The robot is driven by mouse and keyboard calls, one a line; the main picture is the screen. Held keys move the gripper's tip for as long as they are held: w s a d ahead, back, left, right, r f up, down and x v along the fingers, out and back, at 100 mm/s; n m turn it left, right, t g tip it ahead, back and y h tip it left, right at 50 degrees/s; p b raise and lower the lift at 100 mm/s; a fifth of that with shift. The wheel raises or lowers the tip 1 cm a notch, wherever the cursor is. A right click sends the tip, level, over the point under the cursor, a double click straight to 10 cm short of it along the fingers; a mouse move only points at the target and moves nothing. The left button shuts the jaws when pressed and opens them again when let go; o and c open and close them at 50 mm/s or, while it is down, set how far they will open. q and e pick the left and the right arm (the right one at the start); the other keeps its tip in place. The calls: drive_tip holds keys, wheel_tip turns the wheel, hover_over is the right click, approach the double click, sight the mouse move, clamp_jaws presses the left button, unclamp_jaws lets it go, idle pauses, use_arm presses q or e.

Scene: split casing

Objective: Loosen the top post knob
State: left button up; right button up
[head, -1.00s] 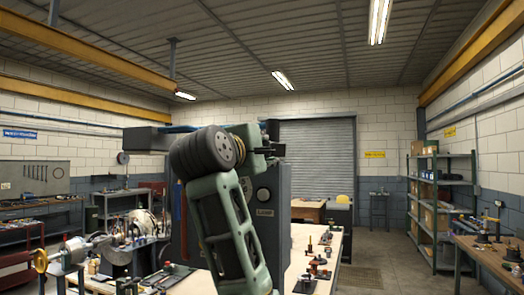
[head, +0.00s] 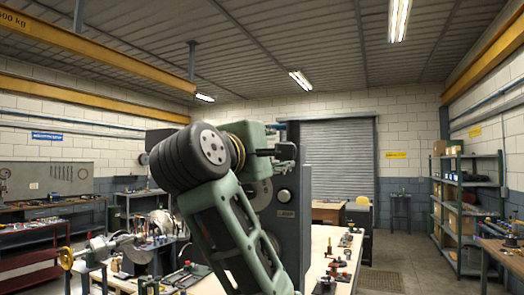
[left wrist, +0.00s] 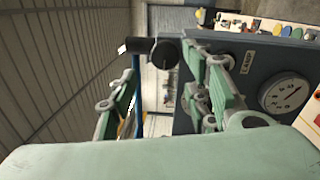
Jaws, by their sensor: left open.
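In the left wrist view, a round black knob (left wrist: 165,54) with a black cylindrical part beside it shows beyond my left gripper (left wrist: 160,72). The gripper's green fingers are spread apart and empty, and the knob lies in line with the gap between them. I cannot tell how far off the knob is. In the head view my green left arm rises in the middle. It hides part of the dark grey cabinet (head: 297,228), and I cannot make out the fingers or the knob clearly there. My right gripper is not in view.
The cabinet's dial (left wrist: 283,95) shows in the left wrist view. A blue bar (left wrist: 136,90) runs close to the gripper there. In the head view a workbench (head: 322,245) holds several small parts, and a green shelf (head: 468,205) stands at the right. Floor is free between.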

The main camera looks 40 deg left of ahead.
use_arm(q)
drive_tip(key=shift+v, duration=2.3)
